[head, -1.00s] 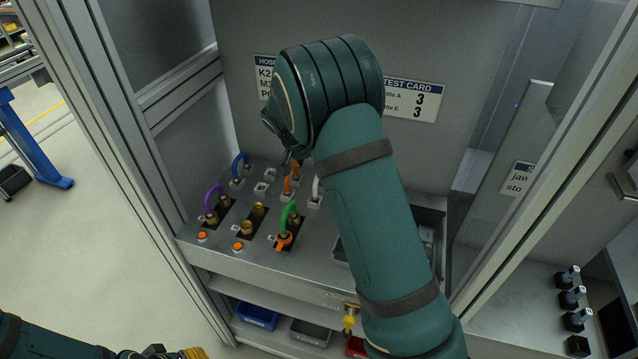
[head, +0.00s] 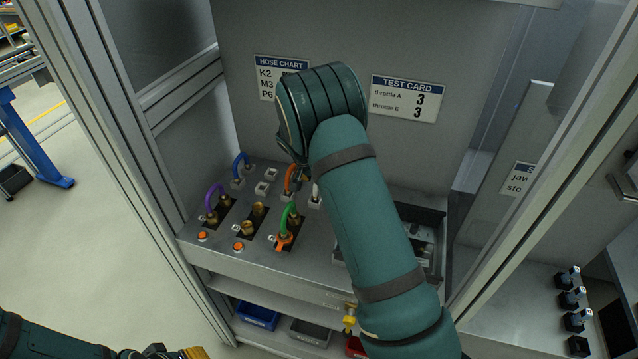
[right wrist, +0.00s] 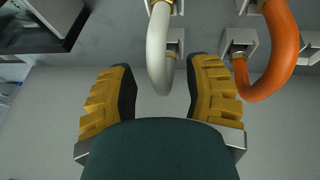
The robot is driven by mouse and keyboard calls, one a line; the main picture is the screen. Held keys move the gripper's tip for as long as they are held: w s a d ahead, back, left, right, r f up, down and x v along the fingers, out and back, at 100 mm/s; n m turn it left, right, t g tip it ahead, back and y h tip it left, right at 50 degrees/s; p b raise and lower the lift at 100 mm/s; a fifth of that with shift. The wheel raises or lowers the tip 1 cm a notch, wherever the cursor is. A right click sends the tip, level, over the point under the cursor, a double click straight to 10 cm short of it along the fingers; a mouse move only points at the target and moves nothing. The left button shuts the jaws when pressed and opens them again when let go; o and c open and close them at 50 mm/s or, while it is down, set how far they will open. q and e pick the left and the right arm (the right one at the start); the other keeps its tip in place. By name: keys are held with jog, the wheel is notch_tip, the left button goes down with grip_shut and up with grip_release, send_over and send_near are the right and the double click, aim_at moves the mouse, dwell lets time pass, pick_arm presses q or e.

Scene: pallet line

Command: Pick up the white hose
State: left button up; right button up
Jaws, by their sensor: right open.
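The white hose (right wrist: 157,45) is a short loop between fittings in the right wrist view. In the head view only a sliver of the white hose (head: 316,190) shows beside my right forearm. My right gripper (right wrist: 163,68) is open, with its yellow-and-black fingers on either side of the white loop. In the head view the right fingers are mostly hidden by my wrist. My left gripper (head: 178,353) is at the bottom left edge, cut off and away from the panel.
The orange hose (right wrist: 280,60) is close to the right finger. The green hose (head: 287,217), blue hose (head: 240,165) and purple hose (head: 212,194) stand on the same panel (head: 205,252). A tray (head: 437,213) lies right of my arm. Cabinet posts flank the panel.

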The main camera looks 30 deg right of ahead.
grip_shut()
